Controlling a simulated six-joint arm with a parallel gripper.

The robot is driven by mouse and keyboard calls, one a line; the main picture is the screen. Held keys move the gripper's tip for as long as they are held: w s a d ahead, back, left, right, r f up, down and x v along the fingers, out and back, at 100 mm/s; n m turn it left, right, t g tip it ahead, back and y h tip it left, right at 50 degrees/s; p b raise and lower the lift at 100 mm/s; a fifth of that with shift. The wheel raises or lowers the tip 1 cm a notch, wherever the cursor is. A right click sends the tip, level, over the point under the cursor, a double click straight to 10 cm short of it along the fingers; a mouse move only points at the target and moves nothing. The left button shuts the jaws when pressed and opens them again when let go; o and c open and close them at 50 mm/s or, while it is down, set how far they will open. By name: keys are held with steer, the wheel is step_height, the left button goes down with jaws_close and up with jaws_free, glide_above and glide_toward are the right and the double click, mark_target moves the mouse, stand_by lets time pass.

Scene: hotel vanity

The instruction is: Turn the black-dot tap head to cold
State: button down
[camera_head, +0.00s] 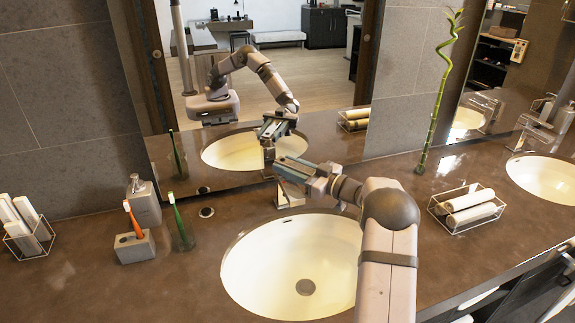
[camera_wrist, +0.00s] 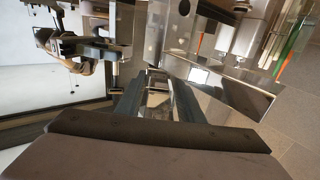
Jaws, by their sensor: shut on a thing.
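My gripper (camera_head: 282,166) reaches over the near sink from the right and is shut on the top of its chrome tap (camera_head: 289,195), at the tap head. The tap's lower body shows below the gripper, at the sink's back rim. In the wrist view the fingers of my gripper (camera_wrist: 158,105) close on a shiny metal part, the tap head (camera_wrist: 158,92). The gripper hides most of the head in the head view. I cannot make out a black dot, nor which way the head is turned.
The near sink (camera_head: 250,262) is empty. A soap dispenser (camera_head: 143,200), a toothbrush holder (camera_head: 134,246) and a rack of rolled towels (camera_head: 28,232) stand left. A towel rack (camera_head: 467,208) and bamboo stem (camera_head: 433,110) stand right. The mirror (camera_head: 215,160) is close behind the tap.

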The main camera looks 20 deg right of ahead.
mark_target(311, 172)
steer(key=shift+w+r+n+g+y, duration=0.1)
steer(key=shift+r+n+g+y, duration=0.1)
steer(key=shift+n+g+y, duration=0.35)
steer(key=c, duration=1.2)
jaws_free()
steer(key=shift+f, duration=0.1)
steer(key=shift+s+d, duration=0.4)
steer(key=shift+b+v, duration=1)
steer(key=shift+v, duration=2.15)
